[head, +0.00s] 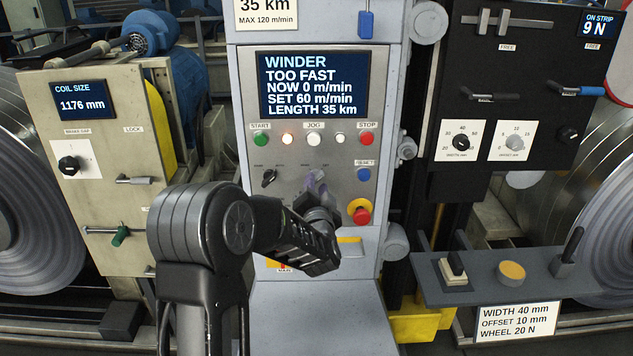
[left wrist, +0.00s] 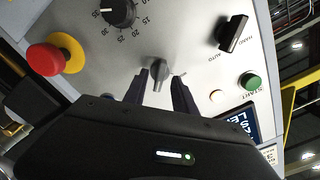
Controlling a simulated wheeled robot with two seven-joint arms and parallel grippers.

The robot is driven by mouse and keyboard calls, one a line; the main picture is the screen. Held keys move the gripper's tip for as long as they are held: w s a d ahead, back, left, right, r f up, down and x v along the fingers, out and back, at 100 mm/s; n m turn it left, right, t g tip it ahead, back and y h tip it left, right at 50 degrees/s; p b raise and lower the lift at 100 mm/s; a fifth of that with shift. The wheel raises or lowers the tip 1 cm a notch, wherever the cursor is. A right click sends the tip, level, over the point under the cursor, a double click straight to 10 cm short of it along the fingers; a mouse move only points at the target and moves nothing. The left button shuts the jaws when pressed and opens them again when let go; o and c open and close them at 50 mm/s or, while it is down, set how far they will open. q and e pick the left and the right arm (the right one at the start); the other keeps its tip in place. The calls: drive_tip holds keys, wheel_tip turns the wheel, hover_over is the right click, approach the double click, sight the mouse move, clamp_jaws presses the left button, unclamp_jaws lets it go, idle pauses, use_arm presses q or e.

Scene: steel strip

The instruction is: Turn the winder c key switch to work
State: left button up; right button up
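The winder panel's key switch is a small silver key-like piece (left wrist: 160,73) on the grey panel in the left wrist view. My left gripper (left wrist: 161,80) is open, one dark finger on each side of the key, with a visible gap to each finger. In the head view, my left gripper (head: 317,192) is in front of the lower middle of the winder panel (head: 335,140) and hides most of the key and the labels there. The key's pointing direction against its labels cannot be read. My right gripper is not in view.
Close to the key are a black HAND/AUTO selector (left wrist: 232,33), a numbered dial (left wrist: 119,12), a red emergency stop (head: 361,213) on a yellow collar, and a blue button (head: 364,174). Green (head: 260,139) and red (head: 366,139) buttons sit above. The display (head: 312,84) reads "WINDER TOO FAST".

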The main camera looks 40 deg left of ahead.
use_arm(q)
drive_tip(key=shift+w+a, duration=0.45)
drive_tip(key=shift+w, duration=0.1)
clamp_jaws()
